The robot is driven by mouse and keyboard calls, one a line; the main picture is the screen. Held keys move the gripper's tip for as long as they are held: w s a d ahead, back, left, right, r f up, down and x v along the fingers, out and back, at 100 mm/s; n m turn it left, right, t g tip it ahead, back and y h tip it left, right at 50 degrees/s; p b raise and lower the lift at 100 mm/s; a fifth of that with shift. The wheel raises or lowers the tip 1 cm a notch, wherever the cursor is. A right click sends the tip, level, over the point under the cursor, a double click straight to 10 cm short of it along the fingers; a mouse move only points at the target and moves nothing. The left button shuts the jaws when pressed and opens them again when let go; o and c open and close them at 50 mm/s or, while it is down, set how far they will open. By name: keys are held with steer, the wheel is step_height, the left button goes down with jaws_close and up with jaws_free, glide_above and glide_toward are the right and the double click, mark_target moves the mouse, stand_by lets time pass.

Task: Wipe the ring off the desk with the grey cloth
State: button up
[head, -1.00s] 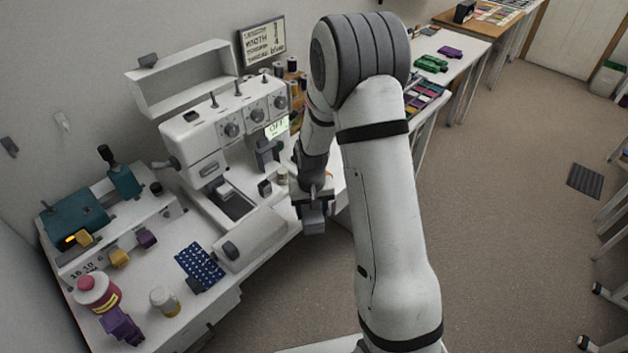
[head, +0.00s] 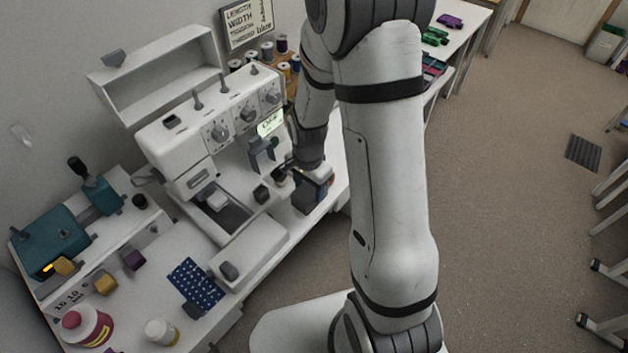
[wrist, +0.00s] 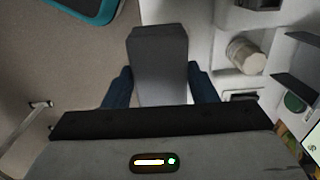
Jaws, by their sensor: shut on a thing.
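My gripper (head: 311,186) is near the right end of the sewing machine, by the edge of the white desk (head: 340,172) in the head view. In the wrist view my gripper (wrist: 161,88) has its two dark blue fingers on either side of a grey, block-shaped thing (wrist: 160,62), which looks like the folded grey cloth. The fingers are shut on it, and its far end sticks out beyond them. I cannot tell whether it touches the desk. I cannot make out the ring in either view; my arm hides part of the desk.
The sewing machine (head: 205,135) stands close to the left of my gripper. A small pale jar (wrist: 245,52) is right of the held thing. Thread spools (head: 268,50) stand behind. Open floor is at right.

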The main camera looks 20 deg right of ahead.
steer(key=shift+a, duration=0.1)
steer(key=shift+a, duration=0.1)
steer(key=shift+a+f, duration=0.1)
step_height(320, 180, down, 5)
steer(key=b, duration=0.5)
steer(key=shift+s+f, duration=0.1)
steer(key=shift+f, duration=0.1)
steer(key=shift+f+b, duration=0.7)
steer(key=shift+f, duration=0.1)
stand_by(1.0)
steer(key=shift+r, duration=0.15)
stand_by(0.5)
steer(key=shift+w+a, duration=0.7)
steer(key=shift+w, duration=0.25)
